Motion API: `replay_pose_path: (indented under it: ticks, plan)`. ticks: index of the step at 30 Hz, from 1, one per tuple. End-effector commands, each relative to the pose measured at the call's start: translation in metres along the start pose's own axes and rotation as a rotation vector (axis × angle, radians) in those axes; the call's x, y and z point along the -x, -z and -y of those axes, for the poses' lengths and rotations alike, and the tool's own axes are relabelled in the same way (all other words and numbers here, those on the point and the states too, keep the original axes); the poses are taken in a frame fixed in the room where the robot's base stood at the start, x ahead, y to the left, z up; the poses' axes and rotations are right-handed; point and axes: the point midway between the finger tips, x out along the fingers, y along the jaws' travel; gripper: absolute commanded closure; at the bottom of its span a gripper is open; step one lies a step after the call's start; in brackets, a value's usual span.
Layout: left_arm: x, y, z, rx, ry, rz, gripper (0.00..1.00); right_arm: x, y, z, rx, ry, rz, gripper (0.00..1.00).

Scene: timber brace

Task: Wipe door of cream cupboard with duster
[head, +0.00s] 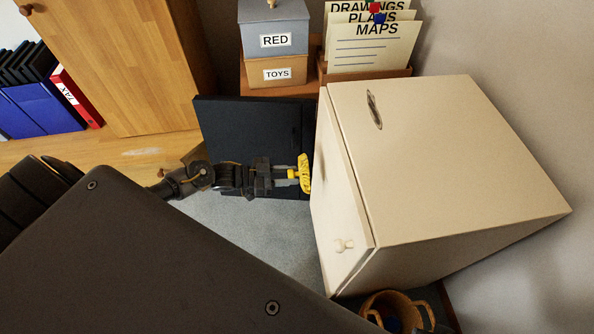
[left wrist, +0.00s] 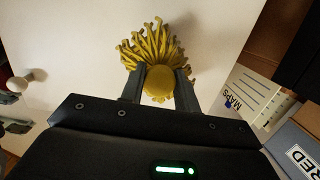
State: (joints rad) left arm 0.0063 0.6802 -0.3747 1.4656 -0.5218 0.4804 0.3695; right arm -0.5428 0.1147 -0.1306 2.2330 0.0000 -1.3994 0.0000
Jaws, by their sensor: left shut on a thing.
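The cream cupboard (head: 440,160) stands at the right in the head view, its door (head: 338,200) facing left with a round knob (head: 343,245) low on it. In the left wrist view the door (left wrist: 80,70) fills the background, with the knob (left wrist: 22,82) at the left. My left gripper (head: 285,174) is shut on the yellow duster (head: 304,174). In the left wrist view the duster's strands (left wrist: 152,45) fan out against or close to the door; I cannot tell if they touch. My right gripper is not in view.
A grey box labelled RED (head: 274,28) sits on a TOYS box (head: 277,73) behind the cupboard, beside a holder of folders (head: 370,50). A dark panel (head: 245,125) stands behind my gripper. A wicker basket (head: 398,308) is at the cupboard's near foot.

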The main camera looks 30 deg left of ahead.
Motion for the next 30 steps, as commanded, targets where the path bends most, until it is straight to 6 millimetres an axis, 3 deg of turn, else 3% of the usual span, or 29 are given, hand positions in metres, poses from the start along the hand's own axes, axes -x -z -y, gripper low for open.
replay_pose_path:
  ticks: [14, 24, 30]
  plan:
    - [0.007, -0.001, 0.000, 0.000, 0.000, 0.001, 0.87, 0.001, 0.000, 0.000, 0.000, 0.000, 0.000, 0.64]
    - [0.033, -0.005, 0.000, 0.001, 0.001, 0.002, 0.87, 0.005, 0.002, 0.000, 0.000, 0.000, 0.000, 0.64]
    - [0.036, -0.005, 0.000, 0.000, 0.000, 0.000, 0.87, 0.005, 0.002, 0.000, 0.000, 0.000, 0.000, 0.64]
